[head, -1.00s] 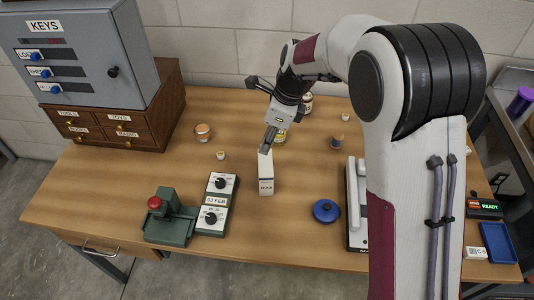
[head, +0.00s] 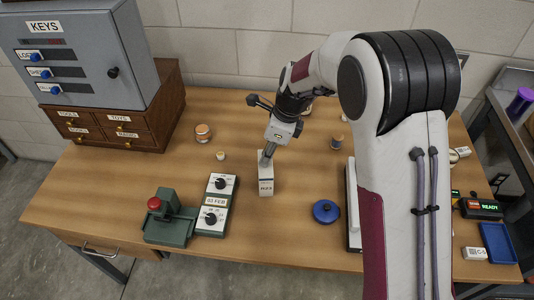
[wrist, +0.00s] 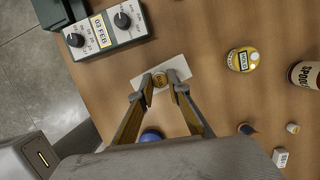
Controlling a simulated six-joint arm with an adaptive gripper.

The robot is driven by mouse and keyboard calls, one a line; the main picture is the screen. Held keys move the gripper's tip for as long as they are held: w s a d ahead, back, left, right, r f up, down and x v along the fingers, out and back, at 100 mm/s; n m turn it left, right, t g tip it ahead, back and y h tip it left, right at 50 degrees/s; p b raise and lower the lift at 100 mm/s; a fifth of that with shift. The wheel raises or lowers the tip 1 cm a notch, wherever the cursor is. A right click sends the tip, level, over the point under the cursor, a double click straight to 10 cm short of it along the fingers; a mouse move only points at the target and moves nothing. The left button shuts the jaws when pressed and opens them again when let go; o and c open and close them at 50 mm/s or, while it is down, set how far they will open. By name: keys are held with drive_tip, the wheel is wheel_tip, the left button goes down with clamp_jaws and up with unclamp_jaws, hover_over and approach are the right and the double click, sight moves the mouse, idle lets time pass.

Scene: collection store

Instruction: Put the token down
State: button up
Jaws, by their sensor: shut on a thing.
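A small round gold token (wrist: 160,80) shows between my fingertips in the wrist view. My gripper (wrist: 160,83) is shut on it, with one finger on each side. In the head view my gripper (head: 267,155) points down over the far part of a white labelled box (head: 266,176); the token is too small to make out there. In the wrist view the pale top of the box (wrist: 178,75) lies behind the token and fingertips. I cannot tell whether the token touches it.
A green dial device labelled 03 FEB (head: 216,204) stands left of the box, beside a red-knobbed press (head: 171,217). A blue round lid (head: 326,211) lies to the right. Small tins, including an orange-banded one (head: 203,132), stand farther back. The table in front is clear.

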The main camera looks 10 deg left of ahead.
drive_tip(key=shift+f, duration=0.2)
drive_tip(key=o, duration=0.8)
drive_tip(key=shift+o, duration=0.2)
drive_tip(key=v, duration=0.7)
drive_tip(key=shift+r, duration=0.4)
idle(0.4)
